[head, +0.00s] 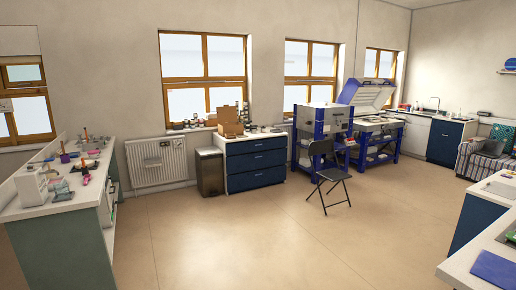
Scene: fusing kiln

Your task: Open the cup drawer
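A white cabinet (228,183) with blue drawer fronts stands against the back wall, under the windows. Its top drawer (256,145), middle drawer (256,161) and bottom drawer (257,178) all look shut. Dark blue fronts also show on the unit under the far-right sink (445,141) and on the counter at the right (470,222). I cannot tell which drawer is the cup drawer, and no cup is clear at this distance. My gripper is not in view.
A black folding chair (333,176) stands right of the drawer cabinet, before the blue kiln (323,120). A brown bin (210,172) and a radiator (157,163) are left of it. A cluttered white bench (35,207) is at left. The middle floor is clear.

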